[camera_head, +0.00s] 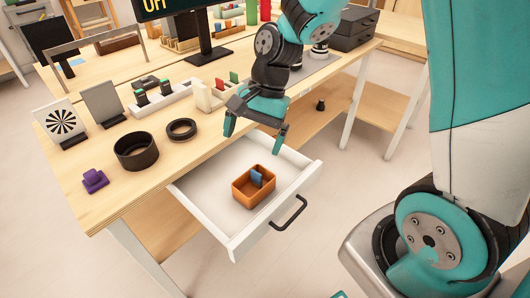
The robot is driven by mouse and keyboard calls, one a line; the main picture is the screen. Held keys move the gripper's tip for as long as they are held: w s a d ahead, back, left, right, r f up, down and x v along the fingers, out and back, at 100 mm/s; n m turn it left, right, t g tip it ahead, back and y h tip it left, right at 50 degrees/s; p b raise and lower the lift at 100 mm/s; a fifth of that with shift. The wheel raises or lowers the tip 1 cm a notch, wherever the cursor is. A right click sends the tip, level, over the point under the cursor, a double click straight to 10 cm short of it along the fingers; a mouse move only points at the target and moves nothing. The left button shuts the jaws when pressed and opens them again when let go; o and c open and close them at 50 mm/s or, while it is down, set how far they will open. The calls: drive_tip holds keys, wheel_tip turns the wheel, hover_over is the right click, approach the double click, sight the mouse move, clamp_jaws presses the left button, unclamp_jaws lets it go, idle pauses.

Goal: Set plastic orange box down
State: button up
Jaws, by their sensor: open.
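The orange plastic box (241,194) stands upright inside the open white drawer (205,199), toward its front. A small blue item (257,178) is in the box. My gripper (255,138) is open and empty above the back part of the drawer, apart from the box, with its fingers pointing down.
The drawer juts out from the wooden table (95,205), with a black handle (288,213) at its front. A black cylinder (136,151), a black ring (182,129) and a purple object (95,180) stand on the tabletop at left. The drawer floor left of the box is bare.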

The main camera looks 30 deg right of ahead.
drive_tip(key=s+a+r+n, duration=0.3)
drive_tip(key=s+r+n, duration=0.2)
drive_tip(key=s+n, duration=0.3)
drive_tip(key=s+a+r+n+t, duration=0.1)
drive_tip(key=s+a+r+n, duration=0.1)
drive_tip(key=s+r+n, duration=0.3)
drive_tip(key=s+n, duration=0.3)
drive_tip(key=shift+s+a+r+n, duration=0.15)
drive_tip(key=shift+a+r+n, duration=0.15)
drive_tip(key=shift+a+r, duration=0.1)
